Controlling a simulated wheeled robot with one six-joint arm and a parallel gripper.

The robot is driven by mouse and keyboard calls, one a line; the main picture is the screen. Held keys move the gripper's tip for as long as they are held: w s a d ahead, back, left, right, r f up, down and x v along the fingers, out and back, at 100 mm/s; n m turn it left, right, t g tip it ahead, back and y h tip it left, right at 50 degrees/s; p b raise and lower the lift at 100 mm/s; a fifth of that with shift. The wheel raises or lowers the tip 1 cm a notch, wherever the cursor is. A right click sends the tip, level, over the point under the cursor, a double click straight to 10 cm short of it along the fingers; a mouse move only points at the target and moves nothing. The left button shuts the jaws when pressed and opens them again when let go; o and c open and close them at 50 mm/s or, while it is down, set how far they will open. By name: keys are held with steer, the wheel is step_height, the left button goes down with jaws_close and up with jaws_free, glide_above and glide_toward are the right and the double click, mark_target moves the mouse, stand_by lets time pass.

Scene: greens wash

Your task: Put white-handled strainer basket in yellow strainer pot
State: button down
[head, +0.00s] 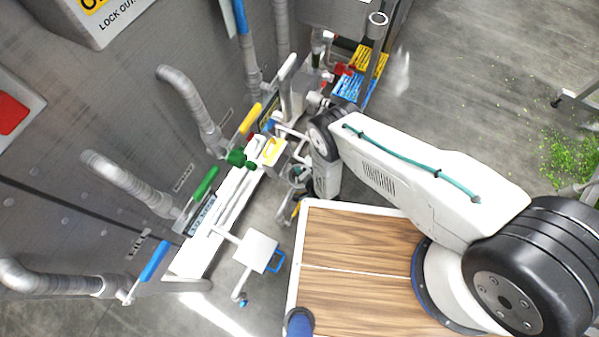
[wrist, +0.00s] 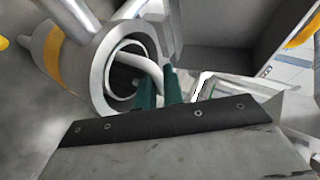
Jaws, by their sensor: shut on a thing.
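The yellow strainer pot (wrist: 52,52) is a grey cylinder with a yellow band, tilted in the wrist view at the upper left, its round mouth facing me. The white-handled strainer basket (wrist: 122,100) shows as a pale ring with a dark inside, within the outline of the pot's mouth. How deep it sits is not clear. Its curved white handle (wrist: 150,66) runs to my gripper (wrist: 160,90), whose green fingertips are shut on it. In the head view the pot's mouth (head: 298,174) shows beside my arm, which hides most of the gripper.
A dark grey box-like part (wrist: 215,30) is close by at the upper right of the wrist view. In the head view, a white square plate (head: 257,250) stands nearby, and pipes with coloured handles (head: 152,262) line the left. Open floor (head: 470,90) lies at the upper right.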

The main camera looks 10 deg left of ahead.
steer(key=c, duration=1.5)
jaws_free()
steer(key=v, duration=1.2)
